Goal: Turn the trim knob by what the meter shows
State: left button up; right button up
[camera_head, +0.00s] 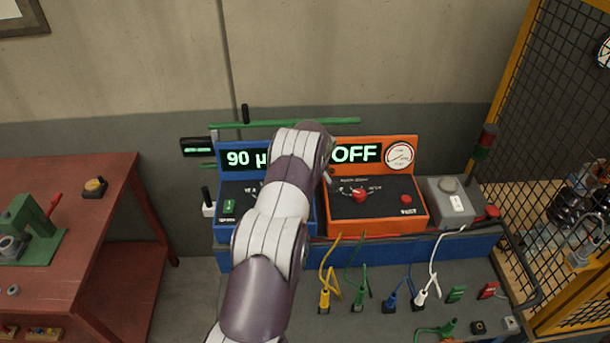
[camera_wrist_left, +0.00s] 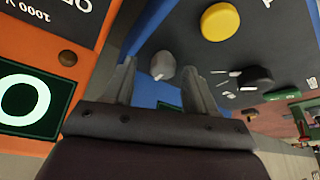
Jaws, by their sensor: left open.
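The blue instrument (camera_head: 222,191) has a lit green display (camera_head: 246,158) reading "90 µ"; my arm hides the rest of it. My left gripper (camera_wrist_left: 158,72) is open. In the left wrist view a small grey knob (camera_wrist_left: 162,64) with a white mark appears between its fingertips, on the blue instrument's dark panel. I cannot tell whether they touch or whether this is the trim knob. A black knob (camera_wrist_left: 255,77) and a yellow button (camera_wrist_left: 220,22) are to its right. In the head view my arm hides these controls and the fingers. My right gripper is not in view.
The orange meter (camera_head: 420,212) beside it reads "OFF" and has a red knob (camera_head: 360,196) and a round dial (camera_head: 399,155). A grey box (camera_head: 440,190) stands further right. Several plugs with cables stand in front. A red table (camera_head: 120,215) is at left, a mesh cage at right.

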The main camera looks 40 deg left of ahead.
pick_arm(q)
jog(key=shift+s+a+f, duration=0.15)
jog(key=shift+a+f, duration=0.3)
jog(key=shift+f, duration=0.05)
jog(key=shift+d, duration=0.15)
jog(key=shift+c, duration=1)
jog(key=c, duration=0.5)
jog(key=shift+r, duration=0.1)
jog(key=c, duration=0.4)
jog(key=shift+o, duration=0.2)
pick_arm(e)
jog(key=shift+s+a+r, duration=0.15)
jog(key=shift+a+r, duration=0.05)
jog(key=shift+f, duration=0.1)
